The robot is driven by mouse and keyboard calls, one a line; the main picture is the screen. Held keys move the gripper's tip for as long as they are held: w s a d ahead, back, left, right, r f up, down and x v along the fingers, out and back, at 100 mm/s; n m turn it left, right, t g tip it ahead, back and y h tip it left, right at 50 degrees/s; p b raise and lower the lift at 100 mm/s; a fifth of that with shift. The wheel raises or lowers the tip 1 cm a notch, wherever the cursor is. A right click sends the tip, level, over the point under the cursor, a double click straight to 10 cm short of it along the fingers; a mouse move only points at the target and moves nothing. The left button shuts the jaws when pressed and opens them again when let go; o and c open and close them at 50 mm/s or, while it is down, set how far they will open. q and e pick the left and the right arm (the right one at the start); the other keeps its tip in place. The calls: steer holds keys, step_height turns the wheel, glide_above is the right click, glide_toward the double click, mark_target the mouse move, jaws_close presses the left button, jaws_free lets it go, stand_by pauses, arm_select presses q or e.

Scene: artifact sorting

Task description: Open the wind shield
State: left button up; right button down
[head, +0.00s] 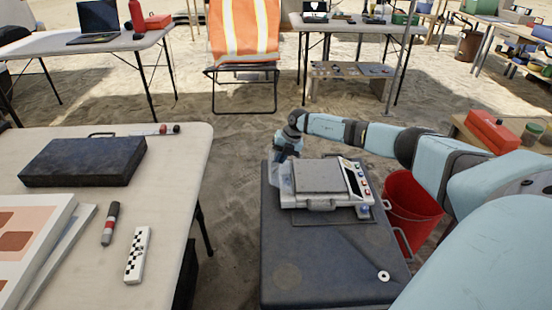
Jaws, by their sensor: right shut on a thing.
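A white and grey scale (320,203) with a control panel of coloured buttons (357,180) on its right stands on a dark case. Its flat grey top plate (318,176) is in plain view. A pale, seemingly see-through part at the scale's left side looks like the wind shield (283,180). My right gripper (286,157) reaches over from behind and points down at the scale's back left corner, shut on the wind shield. Its fingertips are small and partly hidden, so the exact grip is unclear. My left gripper is not in view.
The dark case (330,265) has a small white ring (384,276) on it. A red bucket (412,205) stands at its right. The table (175,205) at left holds a black case (85,160), a marker (110,223) and a checkered scale bar (138,255). Sandy ground separates them.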

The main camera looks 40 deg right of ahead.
steer(key=shift+s+d+r+t+y, duration=0.2)
steer(key=shift+s+d+t+y, duration=0.5)
steer(key=shift+d+y, duration=0.1)
steer(key=shift+s+d+t+y+b, duration=0.45)
steer(key=shift+d+t+y+b, duration=0.05)
steer(key=shift+d+y, duration=0.1)
steer(key=s+d+t+y+b, duration=0.2)
steer(key=b, duration=0.1)
steer(key=shift+d+y, duration=0.2)
steer(key=shift+y, duration=0.2)
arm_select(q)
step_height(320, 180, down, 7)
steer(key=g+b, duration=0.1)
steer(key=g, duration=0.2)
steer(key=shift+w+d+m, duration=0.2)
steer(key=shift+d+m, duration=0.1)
arm_select(e)
steer(key=shift+s+d+r+t+y, duration=0.15)
steer(key=shift+s+d+t+y, duration=0.2)
steer(key=shift+t+y, duration=0.2)
steer(key=c, duration=1.2)
jaws_free()
steer(key=shift+d, duration=0.1)
